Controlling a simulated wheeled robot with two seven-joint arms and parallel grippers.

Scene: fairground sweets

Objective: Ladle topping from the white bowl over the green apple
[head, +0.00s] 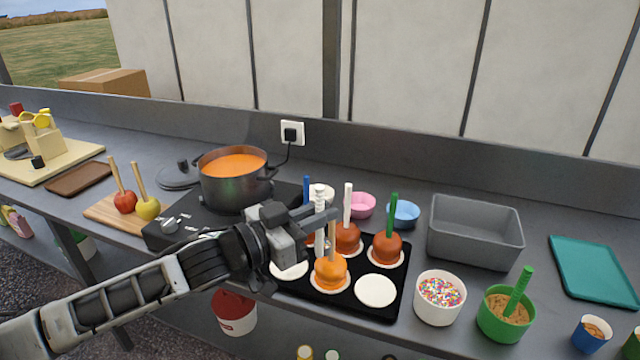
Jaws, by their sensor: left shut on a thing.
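A yellow-green apple (148,208) on a wooden stick stands on the wooden board at left, beside a red apple (125,201). A white bowl (438,309) of coloured sprinkles stands right of the black tray. My left gripper (328,217) is over the tray, its fingers shut at the top of the wooden stick (332,240) of an orange-coated apple (330,271). That apple is upright on a white paper round in the tray's front row. A brown-coated apple with a green stick (387,247) stands behind to its right. I see no ladle clearly. My right gripper is not in view.
The black tray (396,303) also holds other coated apples and empty paper rounds. A pot (225,188) of orange liquid stands on the hob. A green tub (503,318) with a green-handled tool and a grey bin (474,246) are at right.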

